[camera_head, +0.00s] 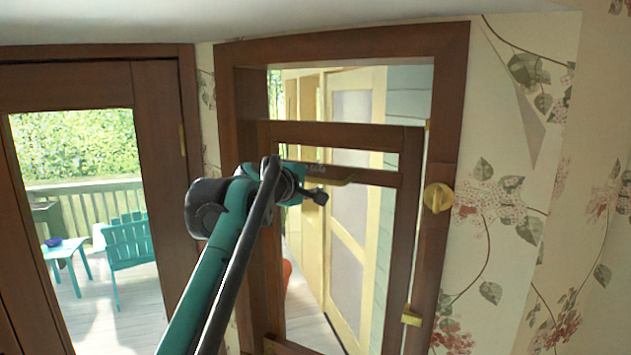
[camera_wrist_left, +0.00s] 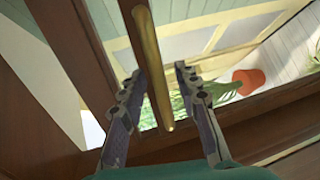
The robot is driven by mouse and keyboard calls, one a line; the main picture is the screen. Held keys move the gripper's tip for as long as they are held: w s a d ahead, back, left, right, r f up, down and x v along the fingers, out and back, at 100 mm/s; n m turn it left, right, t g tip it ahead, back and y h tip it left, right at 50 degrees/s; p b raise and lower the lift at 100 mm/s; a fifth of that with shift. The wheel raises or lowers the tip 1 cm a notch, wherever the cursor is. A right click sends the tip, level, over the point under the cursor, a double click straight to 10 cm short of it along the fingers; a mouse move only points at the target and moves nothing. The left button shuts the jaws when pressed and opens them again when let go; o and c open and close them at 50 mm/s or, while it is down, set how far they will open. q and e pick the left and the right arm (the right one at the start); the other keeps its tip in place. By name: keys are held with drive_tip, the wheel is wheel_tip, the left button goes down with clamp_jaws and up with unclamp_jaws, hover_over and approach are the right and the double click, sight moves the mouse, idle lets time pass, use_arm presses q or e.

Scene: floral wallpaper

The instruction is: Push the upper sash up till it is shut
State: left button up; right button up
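The window's brown upper sash (camera_head: 345,135) sits lowered in its frame, with an open gap above its top rail. A second brown rail runs just below that top rail; I cannot tell which sash it belongs to. A brass bar handle (camera_head: 335,180) shows by this second rail and also appears in the left wrist view (camera_wrist_left: 152,60). My left gripper (camera_head: 312,183) is at the handle. In the left wrist view its fingers (camera_wrist_left: 160,85) are spread on either side of the bar, with visible space around it. My right gripper is not in view.
A brown window frame (camera_head: 452,90) surrounds the sashes. A yellow knob (camera_head: 437,198) and a yellow catch (camera_head: 411,317) are on its right side. A glazed brown door (camera_head: 160,150) stands at left. Outside are a teal chair (camera_head: 130,245) and an orange pot (camera_wrist_left: 248,80).

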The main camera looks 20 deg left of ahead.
use_arm(q)
drive_tip(key=shift+d, duration=0.1)
clamp_jaws()
wheel_tip(320, 180, up, 13)
drive_tip(key=p, duration=1.1)
drive_tip(key=shift+a+r, duration=0.2)
